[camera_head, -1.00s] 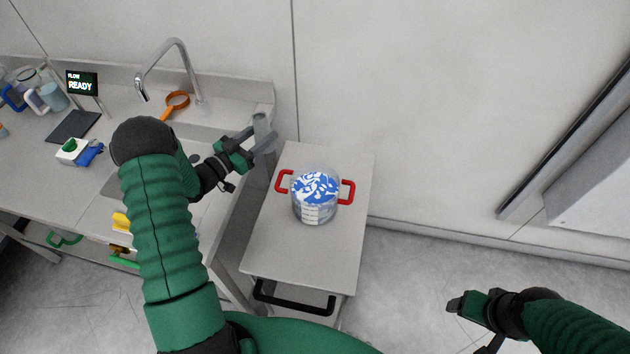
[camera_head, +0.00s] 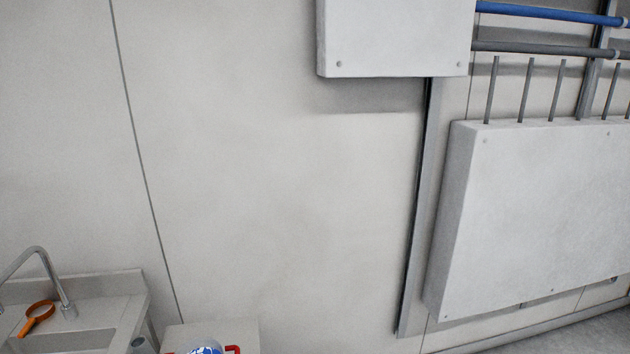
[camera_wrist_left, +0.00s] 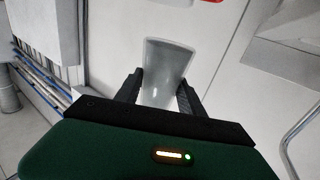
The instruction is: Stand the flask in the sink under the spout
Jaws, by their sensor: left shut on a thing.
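A clear, greyish flask (camera_wrist_left: 166,75) is between the two dark fingers of my left gripper (camera_wrist_left: 160,82) in the left wrist view, and the fingers are shut on it. In the head view, a small round translucent top (camera_head: 143,345) beside the sink's right edge looks like the flask; the left gripper is not seen there. The curved metal spout (camera_head: 57,280) rises behind the sink (camera_head: 68,342) at the lower left, its outlet end cut off by the picture edge. The flask is right of the spout. My right gripper is out of view.
A small table (camera_head: 240,332) with a blue-and-white pot (camera_head: 207,347) with red handles shows at the bottom edge. Plain wall and white wall boxes (camera_head: 540,210) fill most of the head view.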

